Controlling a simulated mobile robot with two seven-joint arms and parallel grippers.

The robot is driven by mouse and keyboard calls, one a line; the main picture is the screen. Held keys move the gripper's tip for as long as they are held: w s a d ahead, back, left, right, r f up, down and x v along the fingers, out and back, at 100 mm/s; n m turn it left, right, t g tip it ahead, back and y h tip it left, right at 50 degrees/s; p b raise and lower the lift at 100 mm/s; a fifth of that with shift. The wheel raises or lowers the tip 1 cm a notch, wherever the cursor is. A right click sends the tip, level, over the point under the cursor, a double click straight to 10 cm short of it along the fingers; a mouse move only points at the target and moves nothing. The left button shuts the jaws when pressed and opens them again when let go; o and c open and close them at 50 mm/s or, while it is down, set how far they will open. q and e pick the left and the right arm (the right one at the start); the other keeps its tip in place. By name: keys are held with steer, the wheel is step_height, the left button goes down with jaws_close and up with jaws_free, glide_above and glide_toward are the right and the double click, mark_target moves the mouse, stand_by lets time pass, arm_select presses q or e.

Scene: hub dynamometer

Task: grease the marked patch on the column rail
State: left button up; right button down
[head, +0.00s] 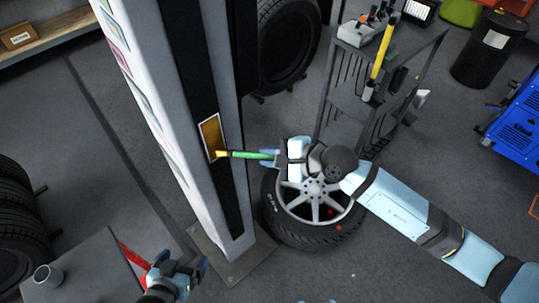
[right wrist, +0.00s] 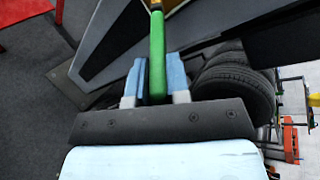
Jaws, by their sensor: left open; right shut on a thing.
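The marked patch (head: 211,136) is an amber rectangle with a pale border on the dark rail of the column (head: 196,100). My right gripper (head: 268,157) is shut on the green handle of a brush (head: 245,155), which points left. The bristle end (head: 219,154) is at the lower part of the patch and seems to touch it. In the right wrist view the green brush handle (right wrist: 157,60) stands between the two blue fingers; the bristles are mostly cut off at the top. My left gripper (head: 190,272) is open and empty, low at the left of the column.
A wheel with a silver rim (head: 313,199) lies below my right arm, beside the column base plate (head: 236,262). A grey table with a cup (head: 47,277) is at lower left. A tool cart (head: 375,80) stands behind. Tyres (head: 18,215) stand at the left.

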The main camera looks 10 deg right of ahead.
steer(key=shift+a+r+p, duration=0.1)
steer(key=shift+r+p, duration=2.4)
steer(key=shift+r, duration=1.55)
steer(key=shift+f, duration=0.1)
steer(key=shift+f+b, duration=1.85)
steer(key=shift+f, duration=0.05)
step_height(320, 180, down, 7)
steer(key=b, duration=0.6)
steer(key=s+d, duration=0.3)
steer(key=s, duration=0.2)
steer(key=shift+d, duration=0.35)
